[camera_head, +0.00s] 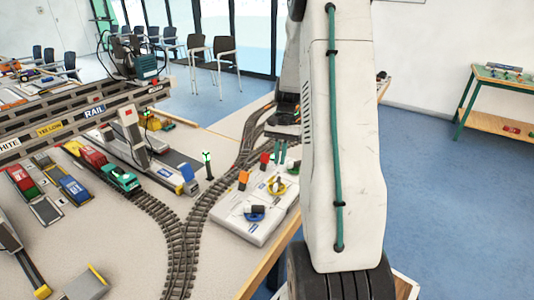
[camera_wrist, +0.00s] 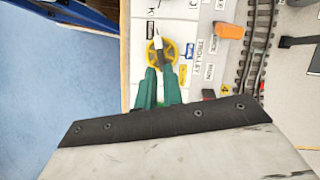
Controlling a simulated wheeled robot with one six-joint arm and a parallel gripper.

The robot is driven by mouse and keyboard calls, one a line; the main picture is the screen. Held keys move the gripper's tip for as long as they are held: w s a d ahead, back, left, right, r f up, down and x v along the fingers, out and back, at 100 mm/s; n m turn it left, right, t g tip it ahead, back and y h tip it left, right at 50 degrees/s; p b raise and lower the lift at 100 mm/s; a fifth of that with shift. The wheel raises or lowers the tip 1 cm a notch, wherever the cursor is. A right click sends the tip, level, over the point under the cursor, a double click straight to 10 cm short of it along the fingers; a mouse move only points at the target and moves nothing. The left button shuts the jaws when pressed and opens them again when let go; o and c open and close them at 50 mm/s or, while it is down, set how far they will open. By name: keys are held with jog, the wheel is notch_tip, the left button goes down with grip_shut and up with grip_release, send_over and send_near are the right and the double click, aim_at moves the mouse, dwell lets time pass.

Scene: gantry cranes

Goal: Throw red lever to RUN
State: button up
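The white control panel (camera_head: 238,225) lies at the table's right edge in the head view. A red block-shaped lever top (camera_head: 264,158) stands at its far part, beyond an orange one (camera_head: 243,177). My gripper's green fingers (camera_wrist: 160,70) are a little apart, empty as far as I can see. They are by the yellow wheel (camera_wrist: 153,52) with its black-and-white handle.
A blue knob (camera_head: 256,213) sits at the panel's near end. Toy track (camera_head: 186,240) curves past the panel's left side. A green train (camera_head: 121,179) and crane beams (camera_head: 60,128) are at the left. Blue floor is free at the right.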

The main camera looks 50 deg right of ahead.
aim_at(264, 163)
jog(key=shift+m+t+h, duration=0.4)
jog(key=shift+h, duration=0.4)
jog(key=w+d, duration=0.6)
jog(key=w, duration=0.1)
jog(key=shift+d+r, duration=0.2)
jog(key=shift+d, duration=0.1)
grip_shut()
jog(key=w+d+r+m+t+h, duration=0.1)
jog(key=w+d+r+m, duration=0.1)
jog(key=w+d, duration=0.2)
jog(key=shift+w+d+r+h, duration=0.2)
jog(key=shift+d+r+h, duration=0.1)
jog(key=shift+d, duration=0.1)
jog(key=shift+f, duration=0.15)
jog(key=f, duration=0.9)
jog(key=shift+s+a, duration=0.1)
jog(key=shift+a, duration=0.3)
jog(key=a, duration=0.2)
jog(key=shift+s+a+r, duration=0.2)
jog(key=shift+a+r, duration=0.05)
jog(key=shift+a, duration=0.1)
jog(key=shift+s+a+r, duration=0.1)
jog(key=shift+a+r, duration=0.05)
jog(key=shift+a, duration=0.35)
